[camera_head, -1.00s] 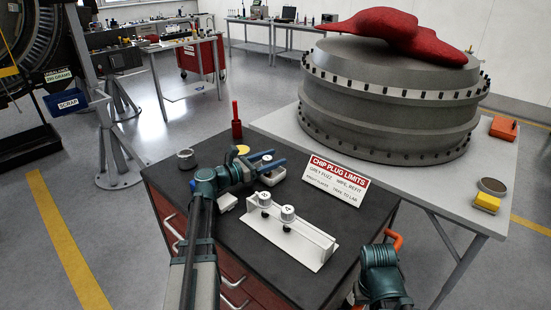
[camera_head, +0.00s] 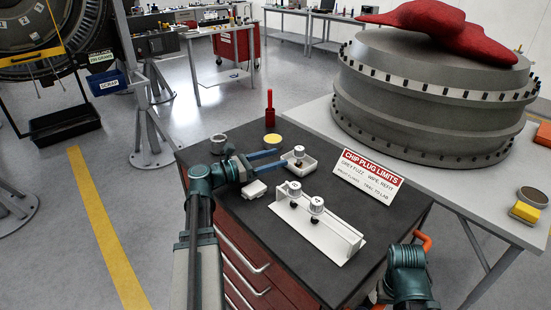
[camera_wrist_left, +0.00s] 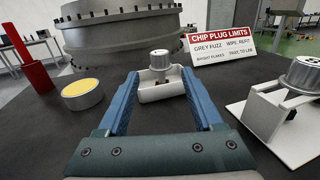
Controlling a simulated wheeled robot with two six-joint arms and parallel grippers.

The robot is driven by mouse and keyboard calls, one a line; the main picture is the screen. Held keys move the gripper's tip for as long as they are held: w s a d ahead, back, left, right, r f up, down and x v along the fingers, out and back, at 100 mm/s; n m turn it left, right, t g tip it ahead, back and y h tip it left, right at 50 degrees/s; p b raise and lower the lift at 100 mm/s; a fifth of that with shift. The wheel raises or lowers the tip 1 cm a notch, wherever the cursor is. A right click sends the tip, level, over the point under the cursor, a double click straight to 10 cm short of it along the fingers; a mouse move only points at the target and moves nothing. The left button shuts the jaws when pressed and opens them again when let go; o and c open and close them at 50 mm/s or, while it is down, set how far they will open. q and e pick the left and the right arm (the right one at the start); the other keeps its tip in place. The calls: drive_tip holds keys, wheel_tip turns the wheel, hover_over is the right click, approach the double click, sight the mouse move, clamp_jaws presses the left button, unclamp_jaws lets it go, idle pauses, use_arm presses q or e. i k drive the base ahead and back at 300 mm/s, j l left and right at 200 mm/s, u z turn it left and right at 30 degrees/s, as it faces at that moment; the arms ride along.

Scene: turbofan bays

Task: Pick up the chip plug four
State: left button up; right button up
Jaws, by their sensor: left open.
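A grey plug (camera_head: 299,152) with a pale round top stands in a small white tray (camera_head: 310,166); its label is too small to read. It also shows in the left wrist view (camera_wrist_left: 160,62), straight ahead beyond the fingertips. Two similar plugs, one at the left (camera_head: 294,187) and one at the right (camera_head: 317,204), stand on a white rack (camera_head: 340,238). I cannot read their marks surely. My left gripper (camera_head: 284,159) is open and empty, its blue fingers pointing at the tray. My right arm (camera_head: 408,272) shows at the bottom right; its jaw state is unclear.
The dark cart top (camera_head: 240,220) also carries a red upright tool (camera_head: 270,108), a yellow-topped round tin (camera_head: 272,141), a grey cup (camera_head: 218,144) and a small white block (camera_head: 255,190). The limits sign (camera_head: 368,175) stands right of the tray.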

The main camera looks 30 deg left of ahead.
sight(316, 207)
drive_tip(key=k+j, duration=0.25)
drive_tip(key=k, duration=0.2)
drive_tip(key=k+j, duration=0.25)
drive_tip(key=k, duration=0.25)
